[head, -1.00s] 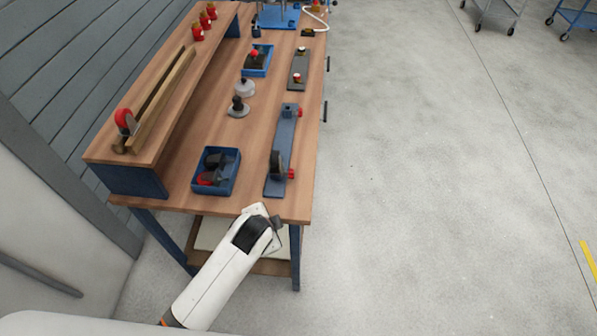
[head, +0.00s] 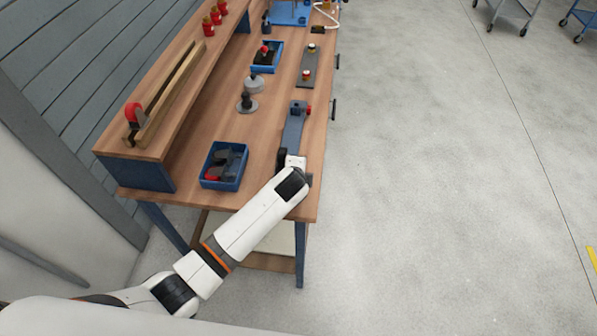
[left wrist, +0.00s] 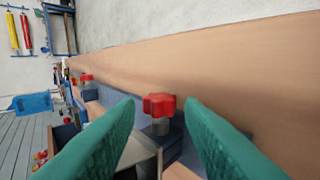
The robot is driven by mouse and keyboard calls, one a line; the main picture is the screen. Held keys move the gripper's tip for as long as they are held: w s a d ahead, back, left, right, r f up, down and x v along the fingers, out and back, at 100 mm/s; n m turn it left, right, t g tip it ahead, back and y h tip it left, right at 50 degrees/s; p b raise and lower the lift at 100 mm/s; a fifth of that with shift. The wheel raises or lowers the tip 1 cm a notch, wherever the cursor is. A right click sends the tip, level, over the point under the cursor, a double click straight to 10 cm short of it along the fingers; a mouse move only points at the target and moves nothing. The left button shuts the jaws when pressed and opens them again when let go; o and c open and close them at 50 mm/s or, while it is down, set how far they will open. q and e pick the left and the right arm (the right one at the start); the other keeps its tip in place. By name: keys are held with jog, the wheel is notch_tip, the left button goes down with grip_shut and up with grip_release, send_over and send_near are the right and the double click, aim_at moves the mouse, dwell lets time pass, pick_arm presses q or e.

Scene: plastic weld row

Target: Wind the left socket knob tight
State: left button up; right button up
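A blue-grey fixture bar (head: 294,130) lies along the right side of the workbench. Its far red knob (head: 308,110) shows in the head view; its near end is hidden behind my left arm. In the left wrist view, a red lobed knob (left wrist: 159,103) on a metal stem stands close ahead, and another red knob (left wrist: 86,78) is farther off to the left. My left gripper (left wrist: 160,108) is open, with its teal fingers on either side of the close knob and gaps visible at both sides. My right gripper is not in view.
A blue bin (head: 225,165) with dark and red parts stands left of the bar. Beyond are a dark knobbed piece (head: 247,103), a second blue bin (head: 266,57) and a grey plate (head: 309,68). A raised shelf (head: 152,150) borders the left. Right of the bench is clear floor.

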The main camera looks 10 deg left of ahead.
pick_arm(q)
jog(key=shift+x, duration=1.05)
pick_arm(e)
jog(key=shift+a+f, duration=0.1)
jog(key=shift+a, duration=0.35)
